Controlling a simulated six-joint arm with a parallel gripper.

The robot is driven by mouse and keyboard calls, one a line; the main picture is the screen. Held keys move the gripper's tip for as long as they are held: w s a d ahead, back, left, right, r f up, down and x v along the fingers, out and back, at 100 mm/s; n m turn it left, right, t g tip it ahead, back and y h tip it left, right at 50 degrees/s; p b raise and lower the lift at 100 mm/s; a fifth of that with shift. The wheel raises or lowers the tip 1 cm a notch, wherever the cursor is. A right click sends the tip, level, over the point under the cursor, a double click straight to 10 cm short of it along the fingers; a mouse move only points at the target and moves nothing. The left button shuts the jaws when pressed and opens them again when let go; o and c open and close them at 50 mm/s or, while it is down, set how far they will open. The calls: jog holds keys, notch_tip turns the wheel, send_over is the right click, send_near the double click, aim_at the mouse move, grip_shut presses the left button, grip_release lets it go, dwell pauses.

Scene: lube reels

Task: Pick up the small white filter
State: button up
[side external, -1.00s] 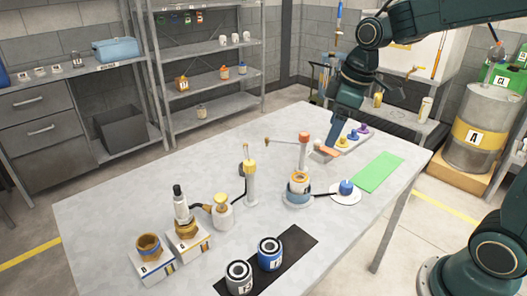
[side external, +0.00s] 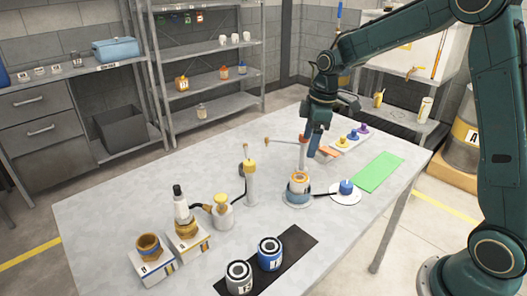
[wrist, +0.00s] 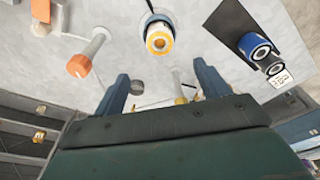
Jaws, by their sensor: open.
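A small white canister with a dark top and label (side external: 239,278) stands on a black mat (side external: 297,243) at the table's front, beside a blue canister (side external: 269,254). It seems to be the white filter, but I cannot be sure. In the wrist view, the blue canister (wrist: 254,45) and the pale one (wrist: 272,66) lie toward the upper right. My gripper (side external: 317,142) is over the table's far side, well away from the mat. In the wrist view, the fingers of my gripper (wrist: 162,88) are apart with nothing held between them.
An orange-and-white cup on a blue base (side external: 299,186), a yellow-topped post (side external: 250,182) and a pump bottle (side external: 222,212) stand mid-table. A blue-capped item sits on a white disc (side external: 345,190) near a green mat (side external: 379,173). Brown fittings on white blocks (side external: 152,262) stand front left.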

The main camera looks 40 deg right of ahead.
aim_at(300, 177)
jog(key=shift+w+a+f, duration=0.15)
jog(key=shift+f, duration=1.2)
jog(key=shift+w+a+f, duration=0.1)
jog(key=shift+a+f, duration=0.05)
jog(key=shift+f, duration=1.25)
jog(key=shift+w+a+f, duration=0.15)
jog(key=shift+f, duration=1.2)
jog(key=shift+f, duration=0.1)
jog(key=shift+w+a+f, duration=0.15)
jog(key=shift+f, duration=1.1)
jog(key=shift+w+a+f, duration=0.1)
jog(key=shift+f, duration=1.1)
jog(key=shift+c, duration=0.2)
jog(key=c, duration=1.2)
jog(key=shift+o, duration=0.2)
jog(key=shift+r, duration=0.1)
notch_tip(300, 177, up, 20)
